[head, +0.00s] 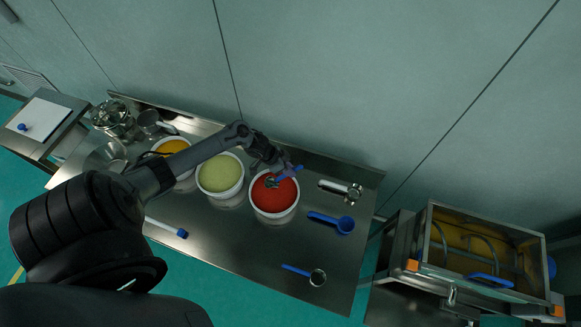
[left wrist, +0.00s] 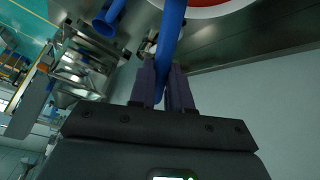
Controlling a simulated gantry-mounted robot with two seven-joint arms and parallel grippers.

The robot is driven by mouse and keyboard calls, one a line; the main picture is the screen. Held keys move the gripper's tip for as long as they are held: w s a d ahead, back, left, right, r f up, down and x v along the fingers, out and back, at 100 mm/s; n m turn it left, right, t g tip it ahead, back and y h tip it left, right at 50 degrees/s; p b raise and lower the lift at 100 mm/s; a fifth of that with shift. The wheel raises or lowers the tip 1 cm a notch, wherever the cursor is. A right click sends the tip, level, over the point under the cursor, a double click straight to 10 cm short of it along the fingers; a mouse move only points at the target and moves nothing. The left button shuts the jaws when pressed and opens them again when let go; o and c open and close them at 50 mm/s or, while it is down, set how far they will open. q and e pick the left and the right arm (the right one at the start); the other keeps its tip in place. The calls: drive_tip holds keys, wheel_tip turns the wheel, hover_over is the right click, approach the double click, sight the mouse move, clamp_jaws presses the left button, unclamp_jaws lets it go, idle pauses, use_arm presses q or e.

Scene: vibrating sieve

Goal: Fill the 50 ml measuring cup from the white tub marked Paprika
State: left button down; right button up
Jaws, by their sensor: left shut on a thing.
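A white tub of red powder (head: 274,212) stands on the steel table, at the right end of a row of tubs; no marking on it can be read. My left gripper (head: 290,172) is shut on the blue handle of a measuring cup (head: 272,182). The cup's metal bowl is over the red powder; I cannot tell whether it touches or holds any. In the left wrist view the blue handle (left wrist: 170,40) runs up between the fingers (left wrist: 163,88), and its far end is out of frame. The tub's rim (left wrist: 195,12) shows at the top. My right gripper is not in view.
A tub of pale green powder (head: 220,174) and a tub of orange powder (head: 172,147) stand to the left. The sieve machine (head: 480,250) stands beyond.

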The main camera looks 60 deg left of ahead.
use_arm(q)
drive_tip(key=shift+f, duration=0.4)
drive_tip(key=shift+f+b, duration=0.45)
drive_tip(key=shift+f, duration=0.1)
drive_tip(key=s+a+f+b, duration=0.1)
drive_tip(key=s+f+b, duration=0.2)
drive_tip(key=f+b, duration=0.5)
drive_tip(key=shift+s+f+b, duration=0.3)
drive_tip(key=shift+f, duration=0.65)
drive_tip(key=shift+a, duration=0.1)
